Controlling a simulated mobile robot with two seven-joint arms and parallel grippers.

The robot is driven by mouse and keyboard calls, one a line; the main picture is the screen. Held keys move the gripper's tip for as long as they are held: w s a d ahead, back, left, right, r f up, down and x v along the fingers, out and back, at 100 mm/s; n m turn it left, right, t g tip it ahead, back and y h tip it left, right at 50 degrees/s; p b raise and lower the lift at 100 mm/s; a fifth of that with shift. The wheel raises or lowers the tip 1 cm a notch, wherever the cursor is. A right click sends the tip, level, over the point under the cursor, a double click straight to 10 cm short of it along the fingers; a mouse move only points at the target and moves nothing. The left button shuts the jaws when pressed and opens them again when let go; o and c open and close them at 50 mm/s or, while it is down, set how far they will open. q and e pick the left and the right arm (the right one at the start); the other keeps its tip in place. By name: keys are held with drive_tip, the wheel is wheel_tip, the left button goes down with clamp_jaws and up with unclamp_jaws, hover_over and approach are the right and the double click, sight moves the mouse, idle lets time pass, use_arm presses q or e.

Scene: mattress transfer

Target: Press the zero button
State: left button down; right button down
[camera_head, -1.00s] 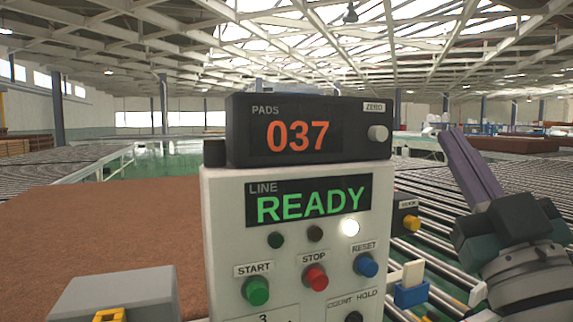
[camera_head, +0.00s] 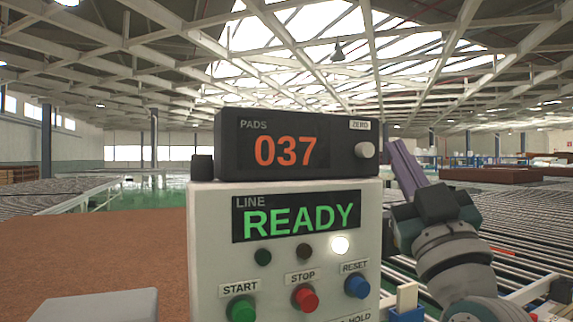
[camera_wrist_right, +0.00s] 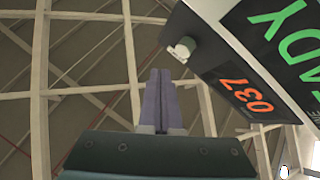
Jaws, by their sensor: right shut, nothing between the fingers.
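The black counter box (camera_head: 235,150) reads PADS 037 in orange and sits on top of the white control panel (camera_head: 208,262). The zero button (camera_head: 364,150) is a pale round knob at the box's right end, under a ZERO label. My right gripper (camera_head: 397,147) is shut and empty, its purple fingers pointing up and just right of the button, apart from it in the picture. In the right wrist view the closed fingertips (camera_wrist_right: 160,74) lie just left of and below the zero button (camera_wrist_right: 183,48), with a gap between. My left gripper is not in view.
The panel display (camera_head: 297,216) reads LINE READY, with a white lamp (camera_head: 340,245) lit. Below are the green START button (camera_head: 241,309), red STOP button (camera_head: 305,297) and blue RESET button (camera_head: 357,286). Roller conveyors (camera_head: 500,220) stretch behind on the right.

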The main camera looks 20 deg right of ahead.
sight(365, 150)
drive_tip(key=shift+w+a+b, duration=0.1)
drive_tip(key=shift+w+b, duration=0.35)
drive_tip(key=shift+w, duration=0.65)
idle(0.6)
drive_tip(key=shift+w, duration=0.15)
idle(0.6)
drive_tip(key=shift+w+b, duration=0.25)
drive_tip(key=shift+b, duration=0.05)
